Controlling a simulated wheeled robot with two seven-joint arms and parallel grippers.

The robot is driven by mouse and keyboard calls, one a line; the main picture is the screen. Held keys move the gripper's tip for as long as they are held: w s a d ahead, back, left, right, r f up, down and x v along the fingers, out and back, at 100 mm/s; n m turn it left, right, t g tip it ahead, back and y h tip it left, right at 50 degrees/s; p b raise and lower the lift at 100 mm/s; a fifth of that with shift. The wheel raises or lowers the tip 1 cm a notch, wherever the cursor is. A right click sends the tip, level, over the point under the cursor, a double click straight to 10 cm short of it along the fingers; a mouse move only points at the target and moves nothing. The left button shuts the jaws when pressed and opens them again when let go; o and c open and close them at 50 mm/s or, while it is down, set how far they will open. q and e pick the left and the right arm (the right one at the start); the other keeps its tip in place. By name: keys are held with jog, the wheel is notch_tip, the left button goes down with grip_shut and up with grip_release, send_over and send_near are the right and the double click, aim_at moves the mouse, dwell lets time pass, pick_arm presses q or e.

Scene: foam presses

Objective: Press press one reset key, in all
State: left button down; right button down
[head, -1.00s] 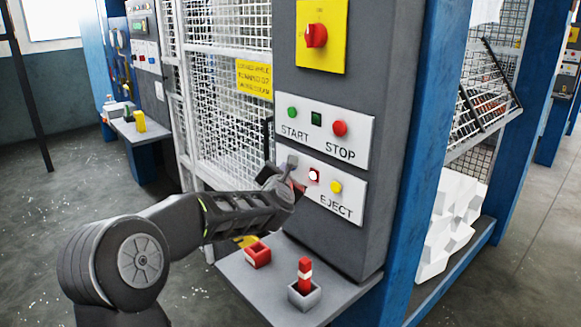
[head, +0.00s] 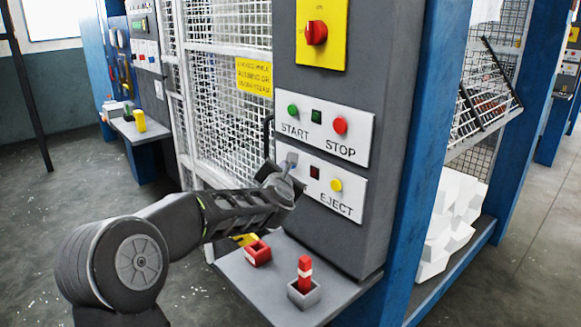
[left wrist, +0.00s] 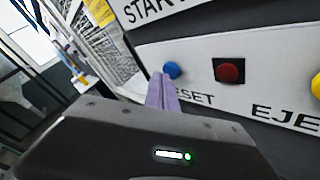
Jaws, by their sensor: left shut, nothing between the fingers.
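The blue reset key (left wrist: 172,70) is on the white lower panel (head: 348,195), above the partly covered label ending in "ESET". My left gripper (left wrist: 162,88) is shut and empty, its fingertips just left of and below the key in the left wrist view; I cannot tell whether they touch it. In the head view my left gripper (head: 284,174) is at the panel's left end and hides most of the key. The square red lamp (head: 314,172) to the right of the key is dark; it also shows in the left wrist view (left wrist: 229,70). My right gripper is not in view.
The yellow EJECT button (head: 336,185) is right of the lamp. Above are the green START button (head: 292,110) and red STOP button (head: 340,126). A grey shelf (head: 240,283) below carries a red block (head: 258,253) and a red-and-white peg (head: 304,273) in a holder.

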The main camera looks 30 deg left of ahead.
pick_arm(q)
jog(key=shift+s+a, duration=0.1)
jog(key=shift+s, duration=0.4)
jog(key=shift+b, duration=0.35)
jog(key=s+b, duration=0.1)
jog(key=s+a+b, duration=0.1)
jog(key=s, duration=0.1)
jog(key=s+b, duration=0.1)
jog(key=shift+s+a+b, duration=0.25)
jog(key=shift+s+b, duration=0.05)
jog(key=shift+s, duration=0.1)
dwell(0.3)
